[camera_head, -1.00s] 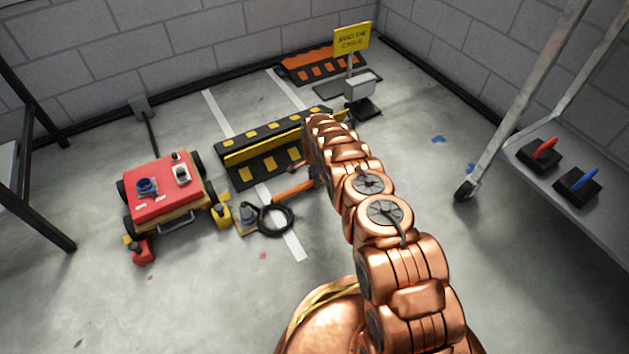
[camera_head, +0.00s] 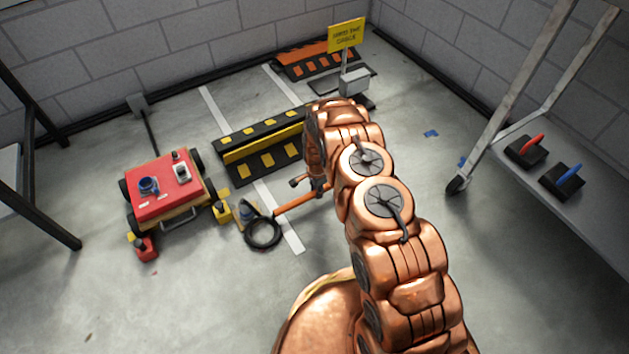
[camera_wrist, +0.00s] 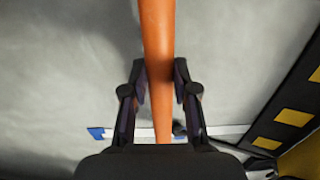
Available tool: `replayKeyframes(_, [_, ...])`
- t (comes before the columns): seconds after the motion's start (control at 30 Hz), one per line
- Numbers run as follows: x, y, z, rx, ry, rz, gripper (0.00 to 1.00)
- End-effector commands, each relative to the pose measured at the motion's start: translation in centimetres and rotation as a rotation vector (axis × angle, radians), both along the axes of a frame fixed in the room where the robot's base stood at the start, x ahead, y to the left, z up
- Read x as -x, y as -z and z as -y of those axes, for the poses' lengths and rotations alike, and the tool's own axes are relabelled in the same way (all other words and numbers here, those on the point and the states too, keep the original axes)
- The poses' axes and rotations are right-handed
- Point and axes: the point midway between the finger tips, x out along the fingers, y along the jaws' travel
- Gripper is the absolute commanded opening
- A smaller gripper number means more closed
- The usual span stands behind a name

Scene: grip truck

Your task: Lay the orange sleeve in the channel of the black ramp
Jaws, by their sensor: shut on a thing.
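The orange sleeve (camera_head: 297,202) is a long thin tube held above the floor, to the near right of the ramp. In the wrist view the sleeve (camera_wrist: 158,35) runs from the top edge down between my fingers. My gripper (camera_wrist: 161,88) is shut on it; in the head view my gripper (camera_head: 318,186) is partly hidden by my arm. The black ramp (camera_head: 236,172) has yellow patches and a yellow strip along its middle. My arm covers its right end. Part of the ramp (camera_wrist: 272,128) shows at right in the wrist view, apart from the sleeve.
A coiled black cable (camera_head: 262,247) lies below the sleeve's left end, near a yellow block (camera_head: 222,212). A red-topped cart (camera_head: 165,190) stands left. An orange-black ramp (camera_head: 315,65) and a yellow sign (camera_head: 346,36) are behind.

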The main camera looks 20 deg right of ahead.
Motion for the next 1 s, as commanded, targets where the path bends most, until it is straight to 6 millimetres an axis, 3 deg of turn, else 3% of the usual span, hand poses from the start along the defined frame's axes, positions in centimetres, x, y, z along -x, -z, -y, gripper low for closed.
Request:
replayKeyframes(0.23, [3.6, -0.5, -0.2, 0.000, 0.000, -0.006, 0.00])
replayKeyframes(0.5, [5.8, -0.6, -0.2, 0.000, 0.001, -0.003, 0.00])
replayKeyframes(1.0, [6.2, -3.9, -0.3, -0.001, 0.000, -0.001, 0.00])
